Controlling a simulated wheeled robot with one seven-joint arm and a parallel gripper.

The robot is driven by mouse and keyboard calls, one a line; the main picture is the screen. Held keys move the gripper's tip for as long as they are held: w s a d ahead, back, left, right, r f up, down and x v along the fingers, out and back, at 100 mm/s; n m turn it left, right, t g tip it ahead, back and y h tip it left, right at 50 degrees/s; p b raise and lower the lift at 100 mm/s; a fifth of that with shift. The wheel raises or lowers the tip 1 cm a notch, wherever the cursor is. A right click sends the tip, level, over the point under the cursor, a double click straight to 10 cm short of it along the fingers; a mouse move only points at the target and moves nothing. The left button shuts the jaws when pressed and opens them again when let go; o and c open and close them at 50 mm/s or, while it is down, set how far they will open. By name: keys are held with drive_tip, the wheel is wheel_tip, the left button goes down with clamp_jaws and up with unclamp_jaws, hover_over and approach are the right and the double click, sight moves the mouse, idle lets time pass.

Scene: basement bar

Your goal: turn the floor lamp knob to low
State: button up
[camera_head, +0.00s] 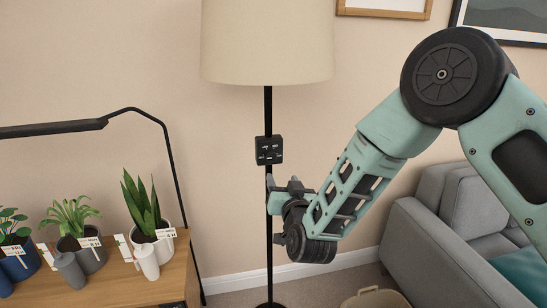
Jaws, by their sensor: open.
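The floor lamp has a cream shade (267,42) and a thin black pole (269,225), standing in front of the wall. A small black control box (268,150) with white markings is mounted on the pole below the shade. The knob and its setting are too small to make out. My gripper (270,182) is open, a little below the control box and close to the pole. I cannot tell whether a finger touches the pole.
A wooden table (150,290) at left holds several potted plants with labels, a grey jug and a white bottle. A black desk lamp (55,128) arches over it. A grey sofa (440,235) stands at right. A beige basket (375,299) is at the bottom.

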sight(272, 157)
drive_tip(key=p+x, duration=0.3)
drive_tip(key=x, duration=0.9)
drive_tip(key=c, duration=1)
